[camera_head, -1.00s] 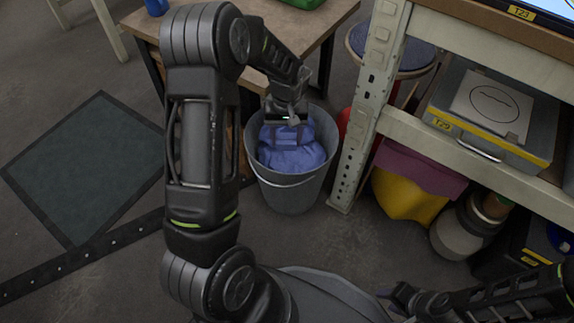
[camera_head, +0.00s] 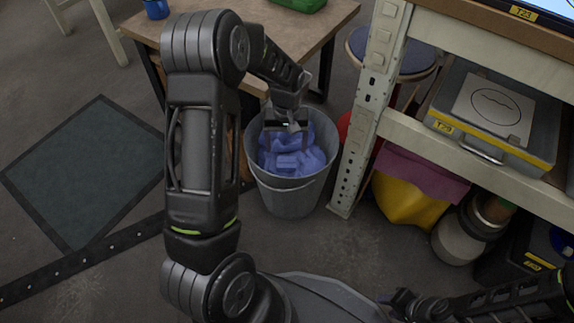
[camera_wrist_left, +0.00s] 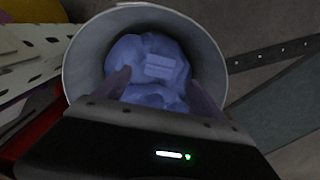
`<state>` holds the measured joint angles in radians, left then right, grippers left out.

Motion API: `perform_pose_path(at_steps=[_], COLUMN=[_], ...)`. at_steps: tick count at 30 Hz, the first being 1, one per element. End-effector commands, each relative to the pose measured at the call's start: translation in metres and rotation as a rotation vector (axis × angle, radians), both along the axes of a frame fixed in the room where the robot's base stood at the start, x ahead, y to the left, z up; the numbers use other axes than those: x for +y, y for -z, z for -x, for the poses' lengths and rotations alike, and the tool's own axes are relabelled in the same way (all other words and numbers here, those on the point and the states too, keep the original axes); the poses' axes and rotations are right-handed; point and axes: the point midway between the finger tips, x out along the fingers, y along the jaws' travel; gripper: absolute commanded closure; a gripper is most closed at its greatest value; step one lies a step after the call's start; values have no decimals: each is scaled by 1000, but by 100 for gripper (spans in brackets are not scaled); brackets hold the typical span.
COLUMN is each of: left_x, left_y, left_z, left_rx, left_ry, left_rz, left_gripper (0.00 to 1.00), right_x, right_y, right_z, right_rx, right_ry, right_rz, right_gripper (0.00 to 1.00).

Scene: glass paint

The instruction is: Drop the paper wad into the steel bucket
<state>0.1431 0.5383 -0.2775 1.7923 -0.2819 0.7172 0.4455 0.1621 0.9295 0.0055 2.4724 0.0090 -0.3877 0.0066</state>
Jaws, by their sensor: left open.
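The steel bucket (camera_head: 290,200) stands upright on the floor between the wooden table and the shelf. A crumpled blue mass (camera_head: 305,160), which looks like the paper wad, lies inside it. A paler rectangular patch shows on the mass; I cannot tell whether it is a separate piece. My left gripper (camera_head: 287,144) points down into the bucket mouth, open. In the left wrist view its fingers (camera_wrist_left: 157,84) are spread, with the blue mass (camera_wrist_left: 150,55) beyond them, inside the bucket rim (camera_wrist_left: 212,60). My right gripper (camera_head: 400,302) is low at the right, its jaws unclear.
The wooden table (camera_head: 325,22) stands behind the bucket, with a blue mug (camera_head: 156,8) and a green item (camera_head: 298,4). The shelf post (camera_head: 365,110) is close to the bucket's right. A yellow container (camera_head: 405,200) is further right. Floor in front of the bucket is clear.

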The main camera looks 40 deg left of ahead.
Motion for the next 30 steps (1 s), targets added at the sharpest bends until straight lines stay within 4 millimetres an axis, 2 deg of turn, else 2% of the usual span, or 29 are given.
perform_pose_path(at_steps=[5, 18, 30], left_x=[0, 0, 0], left_y=[-9, -73, -78], left_z=[0, 0, 0], left_rx=[-1, -1, 0], left_ry=[0, 0, 0], left_rz=[0, 0, 0], left_gripper=[21, 21, 21], right_x=[0, -1, -1], right_y=[-5, -32, -33], right_z=[0, 5, 6], right_rx=[1, 14, 15], right_ry=[0, -7, -8], right_rz=[0, -3, -3], right_gripper=[64, 64, 64])
